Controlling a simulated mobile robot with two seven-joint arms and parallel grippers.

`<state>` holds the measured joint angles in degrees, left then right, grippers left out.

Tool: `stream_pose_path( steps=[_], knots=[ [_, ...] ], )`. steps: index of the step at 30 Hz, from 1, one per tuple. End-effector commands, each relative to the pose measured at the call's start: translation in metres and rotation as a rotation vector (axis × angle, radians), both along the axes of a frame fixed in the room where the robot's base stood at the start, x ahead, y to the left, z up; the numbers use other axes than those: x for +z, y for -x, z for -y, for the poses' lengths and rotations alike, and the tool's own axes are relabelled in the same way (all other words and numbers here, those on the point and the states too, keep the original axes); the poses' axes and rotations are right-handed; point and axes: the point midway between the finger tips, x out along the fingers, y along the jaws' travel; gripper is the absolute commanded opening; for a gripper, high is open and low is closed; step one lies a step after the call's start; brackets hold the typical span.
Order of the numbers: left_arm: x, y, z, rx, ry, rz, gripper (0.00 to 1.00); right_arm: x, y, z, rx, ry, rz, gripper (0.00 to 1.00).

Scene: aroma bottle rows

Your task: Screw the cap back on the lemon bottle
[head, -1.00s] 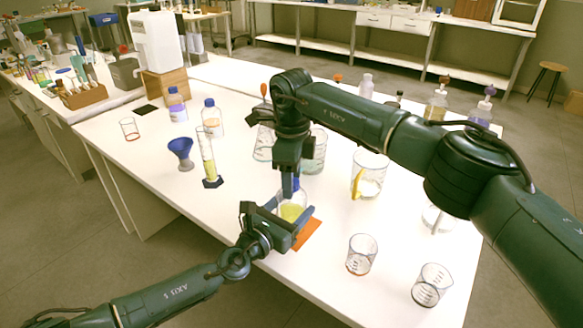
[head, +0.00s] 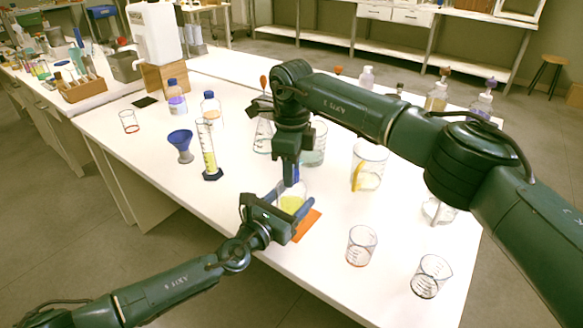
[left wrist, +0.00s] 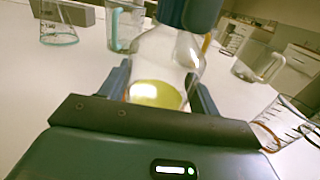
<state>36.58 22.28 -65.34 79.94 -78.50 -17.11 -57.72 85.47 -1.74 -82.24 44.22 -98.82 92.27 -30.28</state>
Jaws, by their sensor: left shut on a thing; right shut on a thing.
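The lemon bottle (head: 291,203) is clear glass with yellow liquid, standing near the table's front edge by an orange mat. It also shows in the left wrist view (left wrist: 158,93). My left gripper (head: 283,208) is shut around its body from the front. My right gripper (head: 291,178) points down above the bottle and is shut on the blue cap (head: 297,173). In the left wrist view the blue cap (left wrist: 189,14) is at the bottle's mouth. The fingers hide part of the cap, and I cannot tell whether its thread is engaged.
The orange mat (head: 308,227) lies under the bottle area. Two small beakers (head: 361,246) (head: 431,277) stand to the right, and a large beaker (head: 369,165) behind. A graduated cylinder (head: 208,152) and blue funnel (head: 180,145) stand left. Table between them is clear.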

Motion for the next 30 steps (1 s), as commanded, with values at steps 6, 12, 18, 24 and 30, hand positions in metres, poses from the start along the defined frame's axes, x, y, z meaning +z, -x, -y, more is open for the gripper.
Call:
stream_pose_path(
  steps=[6, 12, 18, 24, 30],
  knots=[
    [0.0, 0.0, 0.0, 0.0, 0.0, 0.0, 0.0, 0.0, 0.0, 0.0, 0.001, -0.001, 0.001, 0.46],
    [0.0, 0.0, 0.0, 0.0, 0.0, 0.0, 0.0, 0.0, 0.0, 0.0, 0.001, -0.001, 0.0, 0.55],
    [0.0, 0.0, 0.0, 0.0, 0.0, 0.0, 0.0, 0.003, 0.0, 0.0, 0.001, -0.001, 0.001, 0.55],
    [0.0, 0.0, 0.0, 0.0, 0.0, 0.0, 0.0, 0.033, -0.001, 0.0, 0.001, -0.001, 0.005, 0.55],
    [0.0, 0.0, 0.0, 0.0, 0.0, 0.0, 0.0, 0.076, 0.0, -0.001, 0.002, -0.001, 0.004, 0.55]
  ],
)
